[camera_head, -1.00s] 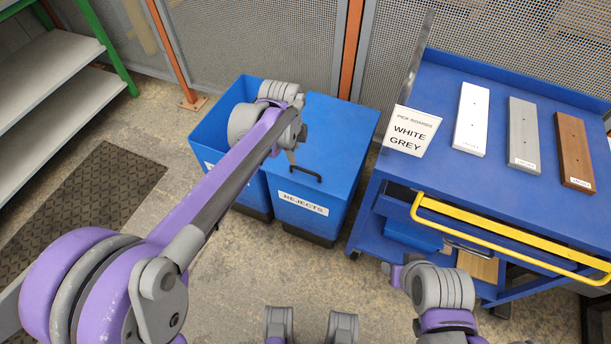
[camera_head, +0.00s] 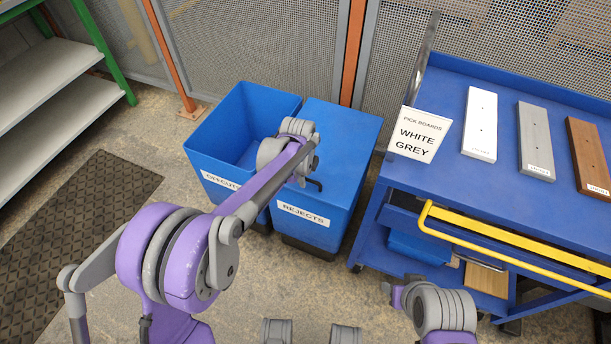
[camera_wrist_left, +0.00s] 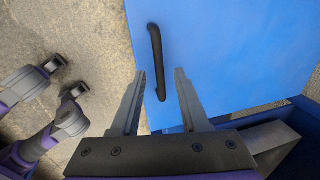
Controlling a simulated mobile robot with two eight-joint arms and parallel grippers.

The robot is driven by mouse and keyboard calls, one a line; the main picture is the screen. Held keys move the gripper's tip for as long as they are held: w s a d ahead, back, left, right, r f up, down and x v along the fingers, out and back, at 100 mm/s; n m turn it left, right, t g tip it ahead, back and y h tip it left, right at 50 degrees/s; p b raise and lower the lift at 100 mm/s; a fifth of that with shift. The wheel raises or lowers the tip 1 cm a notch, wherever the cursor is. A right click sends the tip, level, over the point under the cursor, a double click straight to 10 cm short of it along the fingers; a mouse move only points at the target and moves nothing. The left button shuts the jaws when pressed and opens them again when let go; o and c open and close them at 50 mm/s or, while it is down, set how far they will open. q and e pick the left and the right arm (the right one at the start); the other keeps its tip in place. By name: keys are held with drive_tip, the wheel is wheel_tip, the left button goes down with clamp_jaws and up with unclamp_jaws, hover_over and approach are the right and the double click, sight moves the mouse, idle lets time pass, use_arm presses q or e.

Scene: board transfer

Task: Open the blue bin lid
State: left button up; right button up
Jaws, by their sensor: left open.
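The blue REJECTS bin (camera_head: 318,225) has its flat blue lid (camera_head: 345,120) closed. A black bar handle (camera_head: 314,184) sits at the lid's front edge and is partly hidden by my left arm. In the left wrist view the handle (camera_wrist_left: 156,50) runs lengthwise between and beyond my left fingertips. My left gripper (camera_wrist_left: 161,74) is open, its two fingers apart on either side of the handle's line, not visibly touching it. In the head view the left gripper (camera_head: 304,176) is small, just over the handle. Part of my right arm shows at the bottom right; its fingers are not clear.
An open blue OFFCUTS bin (camera_head: 230,150) stands against the left side. A blue cart (camera_head: 440,185) with a yellow rail (camera_head: 500,240), a sign (camera_head: 418,134) and boards stands close on the right. A mesh fence is behind. Shelves and a dark mat (camera_head: 80,220) are left.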

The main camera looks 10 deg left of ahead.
use_arm(q)
drive_tip(key=shift+f, duration=0.15)
drive_tip(key=shift+c, duration=0.3)
clamp_jaws()
idle(1.1)
